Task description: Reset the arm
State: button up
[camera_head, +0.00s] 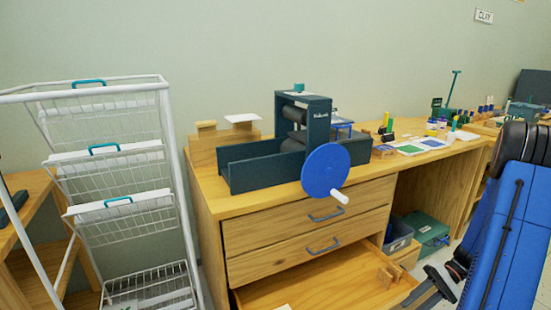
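My blue arm comes in from the right side of the head view, with its dark joints. My gripper (418,296) is the dark part low at the right, by the right end of the open drawer (320,285). It is seen side-on and small, so I cannot tell whether its fingers are open or shut, or whether they touch the drawer. I see nothing held in it.
A roller press (262,165) with a blue wheel (326,170) stands on the wooden desk (215,200). The wheel's white handle juts past the front edge. A white wire rack (180,190) stands at left. Bins (396,236) sit under the desk.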

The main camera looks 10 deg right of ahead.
jog(key=s+a+r+n+h, duration=0.3)
jog(key=a+r+h, duration=0.5)
jog(key=a+r, duration=0.7)
jog(key=s+a+r+n+t+h, duration=0.1)
jog(key=s+a+r+t+h, duration=0.2)
jog(key=s+a+r+t, duration=0.4)
notch_tip(320, 180, up, 3)
jog(key=shift+s+a+f+n+h, duration=0.15)
jog(key=shift+s+n+h, duration=0.25)
jog(key=shift+s, duration=0.85)
